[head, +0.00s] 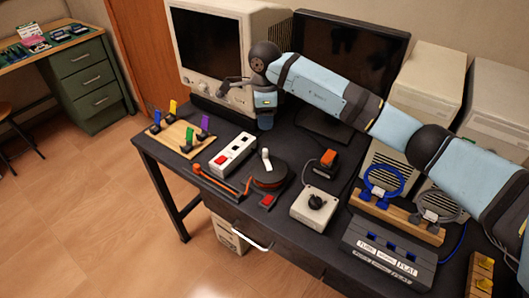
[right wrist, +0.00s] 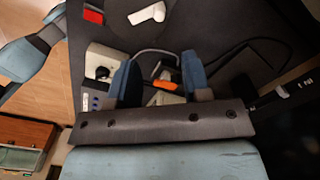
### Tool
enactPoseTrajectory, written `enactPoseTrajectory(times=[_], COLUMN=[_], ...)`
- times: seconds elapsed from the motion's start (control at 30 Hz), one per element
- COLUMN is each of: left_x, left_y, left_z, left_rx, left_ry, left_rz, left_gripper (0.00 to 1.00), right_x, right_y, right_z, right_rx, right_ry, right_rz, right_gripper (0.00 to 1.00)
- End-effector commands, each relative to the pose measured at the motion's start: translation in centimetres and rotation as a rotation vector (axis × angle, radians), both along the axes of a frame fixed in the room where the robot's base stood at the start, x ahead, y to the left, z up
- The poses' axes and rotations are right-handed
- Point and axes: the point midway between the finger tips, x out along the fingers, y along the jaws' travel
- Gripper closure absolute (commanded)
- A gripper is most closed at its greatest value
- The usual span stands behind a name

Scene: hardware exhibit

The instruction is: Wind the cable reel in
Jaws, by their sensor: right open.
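The white handle (right wrist: 148,13) also shows at the top of the right wrist view, beyond the fingertips. My right gripper (head: 265,112) hangs over the desk behind the reel, apart from it. In the right wrist view its two blue fingers (right wrist: 159,75) are spread with nothing held between them. An orange-topped block and cable show below the gap. My left gripper is not in view.
A white box with a red switch (head: 232,155) stands left of the reel, with an orange bar (head: 216,180) in front. A joystick box (head: 314,208) and orange-topped block (head: 327,162) stand right. A monitor (head: 349,55) and a beige CRT (head: 207,45) stand behind.

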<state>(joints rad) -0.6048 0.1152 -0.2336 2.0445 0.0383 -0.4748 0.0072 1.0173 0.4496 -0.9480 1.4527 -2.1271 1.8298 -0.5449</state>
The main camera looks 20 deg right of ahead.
Motion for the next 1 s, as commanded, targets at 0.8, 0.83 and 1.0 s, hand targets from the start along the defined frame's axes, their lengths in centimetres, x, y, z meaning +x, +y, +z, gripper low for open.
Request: enactPoseTrajectory(times=[0.8, 0.83, 1.0], left_x=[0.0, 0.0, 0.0], left_y=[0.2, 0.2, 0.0], left_z=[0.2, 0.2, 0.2], left_rx=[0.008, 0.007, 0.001], left_ry=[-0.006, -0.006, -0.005], left_rz=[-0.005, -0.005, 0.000], left_gripper=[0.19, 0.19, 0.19], right_x=[-0.1, -0.1, -0.1], right_y=[0.1, 0.1, 0.1], right_z=[-12.8, -12.8, -12.9], right_rx=[0.006, 0.006, 0.006], right_ry=[0.002, 0.002, 0.000], right_rz=[-0.001, 0.000, 0.000], right_gripper=[0.56, 0.56, 0.56])
